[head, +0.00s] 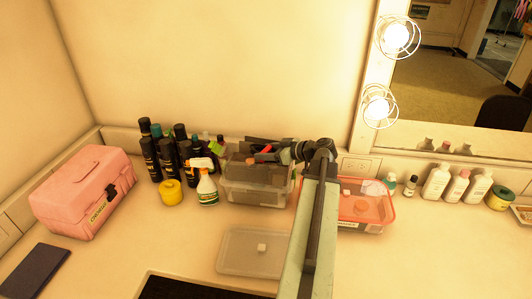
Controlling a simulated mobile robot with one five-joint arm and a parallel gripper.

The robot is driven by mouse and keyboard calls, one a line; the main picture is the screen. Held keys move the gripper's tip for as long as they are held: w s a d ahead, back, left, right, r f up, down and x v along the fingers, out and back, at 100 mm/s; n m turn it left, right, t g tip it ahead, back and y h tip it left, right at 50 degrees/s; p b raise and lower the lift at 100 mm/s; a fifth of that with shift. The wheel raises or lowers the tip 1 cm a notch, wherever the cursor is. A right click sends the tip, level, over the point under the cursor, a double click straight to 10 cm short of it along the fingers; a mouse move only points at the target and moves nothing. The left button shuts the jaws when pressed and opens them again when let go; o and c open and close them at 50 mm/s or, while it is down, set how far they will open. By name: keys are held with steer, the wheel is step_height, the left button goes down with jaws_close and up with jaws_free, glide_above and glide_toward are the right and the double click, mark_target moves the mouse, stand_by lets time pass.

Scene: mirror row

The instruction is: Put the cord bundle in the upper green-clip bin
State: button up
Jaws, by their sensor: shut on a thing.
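My gripper (262,149) reaches left over the bin with the green clip and is shut on a small red thing (266,149). I take this for the cord bundle; the dark jaws hide most of it. The translucent grey green-clip bin (255,192) stands on the counter against the back wall, and its green clip (216,148) shows at its upper left. The gripper covers much of the bin's top, so I cannot tell the held thing's height above it. Whether this is one bin or two stacked is unclear.
A red-rimmed clear bin (386,221) stands right of my arm. Dark bottles (150,158), a spray bottle (207,188) and a yellow tub (171,192) crowd the left. A pink case (85,190) is farther left. A clear lid (237,261) lies in front.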

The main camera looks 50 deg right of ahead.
steer(key=shift+s+a+f, duration=0.1)
steer(key=shift+f, duration=0.05)
steer(key=o, duration=1.6)
steer(key=shift+c, duration=0.2)
steer(key=shift+f, duration=0.1)
steer(key=shift+r+p, duration=0.45)
steer(key=shift+r, duration=0.05)
steer(key=p+v, duration=0.1)
steer(key=v, duration=0.3)
steer(key=p+v, duration=0.2)
steer(key=v, duration=0.1)
steer(key=p+v, duration=0.2)
steer(key=v, duration=0.2)
steer(key=shift+s+r, duration=0.15)
steer(key=shift+r, duration=0.3)
steer(key=shift+s, duration=0.2)
